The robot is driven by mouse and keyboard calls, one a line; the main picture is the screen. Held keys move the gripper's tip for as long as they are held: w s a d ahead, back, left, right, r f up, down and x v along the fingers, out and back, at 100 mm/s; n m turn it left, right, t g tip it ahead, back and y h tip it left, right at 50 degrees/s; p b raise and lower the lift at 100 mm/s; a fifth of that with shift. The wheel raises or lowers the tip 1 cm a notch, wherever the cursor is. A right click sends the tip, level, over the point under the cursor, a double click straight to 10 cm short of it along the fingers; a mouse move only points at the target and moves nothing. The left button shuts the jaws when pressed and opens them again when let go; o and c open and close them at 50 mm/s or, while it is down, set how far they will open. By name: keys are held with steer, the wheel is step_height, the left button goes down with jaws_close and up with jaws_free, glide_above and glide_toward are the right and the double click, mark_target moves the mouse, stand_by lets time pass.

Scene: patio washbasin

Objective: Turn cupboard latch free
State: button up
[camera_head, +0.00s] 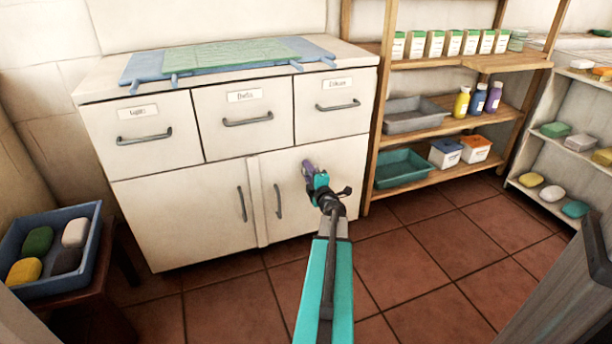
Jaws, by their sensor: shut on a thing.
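The white cupboard (180,215) stands at the left of the view, with two lower doors and three drawers above. Dark upright handles sit on the left door (241,203) and the right door (278,200). A pale upright strip (257,200) runs between the doors. I cannot make out a latch. My gripper (309,171) is in front of the right door, right of its handle and apart from that handle. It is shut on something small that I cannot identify. A purple part shows at its tip. Both doors look closed.
A wooden shelf (455,125) with bottles, boxes and trays stands right of the cupboard. A blue tray (88,212) of soaps sits on a low stand at the left. Cloths (240,55) lie on the cupboard top. The tiled floor (430,240) ahead is clear.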

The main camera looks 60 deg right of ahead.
steer(key=shift+w+a+n, duration=0.15)
steer(key=shift+w+n, duration=0.05)
steer(key=shift+n, duration=0.3)
steer(key=o, duration=0.9)
steer(key=shift+o, duration=0.7)
steer(key=shift+s, duration=0.1)
steer(key=shift+s, duration=0.1)
steer(key=p+v, duration=0.3)
steer(key=v, duration=1)
steer(key=shift+s+a, duration=0.2)
steer(key=shift+a, duration=0.05)
